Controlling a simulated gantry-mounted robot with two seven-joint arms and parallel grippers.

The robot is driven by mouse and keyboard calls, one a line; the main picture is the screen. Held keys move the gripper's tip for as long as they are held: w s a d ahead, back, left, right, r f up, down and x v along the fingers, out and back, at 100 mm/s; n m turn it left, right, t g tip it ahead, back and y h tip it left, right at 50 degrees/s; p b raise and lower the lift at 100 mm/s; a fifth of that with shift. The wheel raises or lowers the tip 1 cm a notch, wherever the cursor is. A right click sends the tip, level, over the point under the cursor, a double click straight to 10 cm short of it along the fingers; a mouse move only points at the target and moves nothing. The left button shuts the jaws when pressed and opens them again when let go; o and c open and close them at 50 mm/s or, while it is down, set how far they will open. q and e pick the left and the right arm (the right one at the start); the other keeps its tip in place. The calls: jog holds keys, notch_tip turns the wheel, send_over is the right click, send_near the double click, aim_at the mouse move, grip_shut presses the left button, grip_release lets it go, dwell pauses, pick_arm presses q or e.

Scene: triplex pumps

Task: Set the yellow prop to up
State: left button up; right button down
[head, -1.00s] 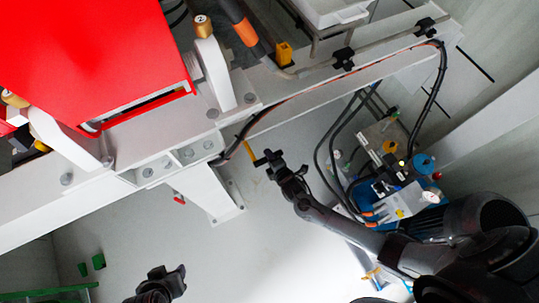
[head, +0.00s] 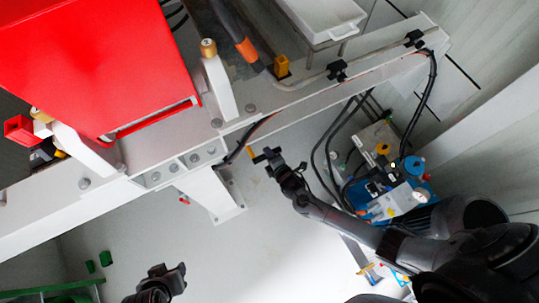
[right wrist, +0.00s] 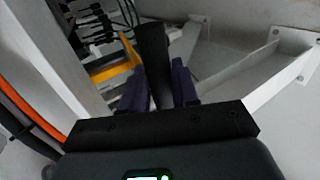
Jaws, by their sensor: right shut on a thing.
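The yellow prop (head: 250,151) shows as a short yellow piece under the edge of the white beam, just left of my right gripper (head: 267,157). In the right wrist view the yellow prop (right wrist: 112,69) is a bar left of the fingers. A black grip (right wrist: 152,62) stands between the fingers of my right gripper (right wrist: 160,85), which is shut on it. The grip appears joined to the prop; the join is partly hidden. My left gripper (head: 170,277) is low in the head view, away from everything; its jaw opening is unclear.
The white beam (head: 310,104) runs diagonally above the right gripper, with a white bracket (head: 213,192) below it. A red housing (head: 95,60) fills the upper left. Black hoses (head: 322,150) and a blue-and-white pump unit (head: 397,195) are close on the right. The grey floor between the grippers is clear.

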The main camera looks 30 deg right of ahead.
jog(key=shift+w+r, duration=0.3)
jog(key=shift+r, duration=0.2)
jog(key=c, duration=1.1)
grip_release()
jog(key=shift+c, duration=0.2)
jog(key=shift+o, duration=1.1)
jog(key=shift+w, duration=0.15)
jog(key=shift+f, duration=0.1)
jog(key=shift+s+r, duration=0.2)
jog(key=shift+s, duration=0.3)
jog(key=p+v, duration=0.1)
jog(key=v, duration=0.8)
jog(key=shift+s+p, duration=0.4)
